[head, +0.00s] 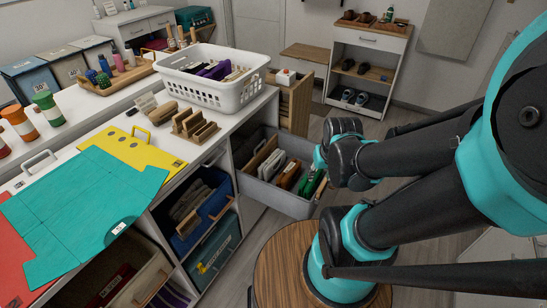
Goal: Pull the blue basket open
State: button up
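The blue basket (201,229) sits in an upper cubby under the white counter, left of the middle in the head view. It holds grey-brown folded or rolled items, and a wooden handle piece shows at its front. Its back is hidden under the counter. My arm (400,158) reaches in from the right, and its end part lies in front of the grey drawer, to the right of the blue basket and apart from it. My gripper's fingers cannot be made out in this view.
A grey drawer (284,198) with several items stands pulled out right of the cubbies. A teal box (214,262) sits below the blue basket. A white basket (222,93) stands on the counter. A round wooden top (280,270) is in the foreground.

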aim_at(214, 207)
jog(key=z, duration=0.25)
jog(key=u, duration=1.4)
jog(key=k+j+z, duration=0.1)
jog(key=j, duration=0.35)
jog(key=k+j+z, duration=0.1)
jog(key=j, duration=0.3)
jog(key=k+j+z, duration=0.1)
jog(key=j, duration=0.3)
jog(key=k+j+z, duration=0.1)
jog(key=j, duration=0.3)
jog(key=k+j+z, duration=0.15)
jog(key=j, duration=0.25)
jog(key=k, duration=0.05)
